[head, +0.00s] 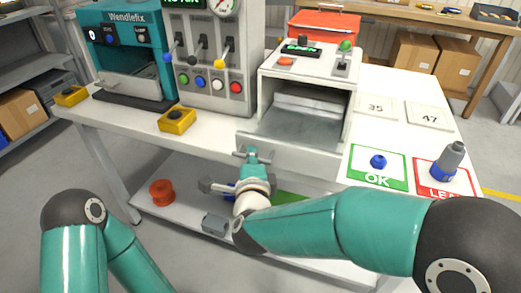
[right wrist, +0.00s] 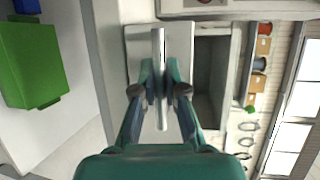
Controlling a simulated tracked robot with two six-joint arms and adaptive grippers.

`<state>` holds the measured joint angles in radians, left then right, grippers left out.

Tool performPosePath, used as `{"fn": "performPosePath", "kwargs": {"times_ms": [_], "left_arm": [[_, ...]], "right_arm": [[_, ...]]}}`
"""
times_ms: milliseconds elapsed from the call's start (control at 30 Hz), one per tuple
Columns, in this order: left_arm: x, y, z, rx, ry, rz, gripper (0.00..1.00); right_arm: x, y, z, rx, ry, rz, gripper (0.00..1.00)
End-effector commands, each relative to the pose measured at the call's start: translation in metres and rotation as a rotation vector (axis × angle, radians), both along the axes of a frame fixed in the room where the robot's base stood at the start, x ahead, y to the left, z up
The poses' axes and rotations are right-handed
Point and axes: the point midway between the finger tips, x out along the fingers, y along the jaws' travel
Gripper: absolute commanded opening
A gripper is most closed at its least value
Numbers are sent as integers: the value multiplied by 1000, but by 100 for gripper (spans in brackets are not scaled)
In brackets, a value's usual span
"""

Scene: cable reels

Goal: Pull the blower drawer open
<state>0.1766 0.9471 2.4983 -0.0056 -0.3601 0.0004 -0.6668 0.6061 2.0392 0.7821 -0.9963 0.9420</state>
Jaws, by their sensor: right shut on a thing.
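The blower (head: 313,88) is a white box on the workbench in the head view. Its drawer (head: 290,152) stands pulled out toward me, and the grey inside shows. The drawer front also shows in the right wrist view (right wrist: 139,45), with the open inside to its right. My right gripper (head: 252,158) is at the left part of the drawer front, shut on the bar handle (right wrist: 161,50). In the right wrist view its fingers (right wrist: 166,88) sit on both sides of the bar. My left arm shows at the lower left of the head view, but its gripper is out of view.
A teal Wendlefix machine (head: 127,50) and a grey lever panel (head: 205,60) stand left of the blower. The OK mat (head: 377,167) and a blue-based bottle (head: 449,160) lie to the right.

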Motion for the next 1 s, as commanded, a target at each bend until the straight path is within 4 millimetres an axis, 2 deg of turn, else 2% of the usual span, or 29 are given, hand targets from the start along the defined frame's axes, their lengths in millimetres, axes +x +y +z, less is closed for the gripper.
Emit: {"fn": "performPosePath", "kwargs": {"times_ms": [33, 100, 300, 467, 767, 800, 900, 967, 1000], "left_arm": [[0, 0, -10, 0, 0, 0, 62], [0, 0, -14, 0, 0, 0, 62], [0, 0, -22, 0, 0, 0, 62], [0, 0, -23, 0, 0, 0, 62], [0, 0, -23, 0, 0, 0, 62], [0, 0, -23, 0, 0, 0, 62], [0, 0, -23, 0, 0, 0, 62], [0, 0, -23, 0, 0, 0, 62], [0, 0, -23, 0, 0, 0, 62]], "right_arm": [[-15, 5, -8, -2, 8, 3, 0], [-30, 10, -7, -3, 9, 4, 0], [-58, 19, -6, -4, 11, 1, 0], [-66, 21, -5, -3, 12, -2, 0], [-66, 22, -5, -4, 13, -3, 0], [-66, 22, -5, -4, 13, -3, 12], [-66, 22, -5, -3, 12, -2, 29], [-66, 22, -4, -3, 11, -2, 37], [-66, 22, -4, -3, 10, -1, 37]]}}
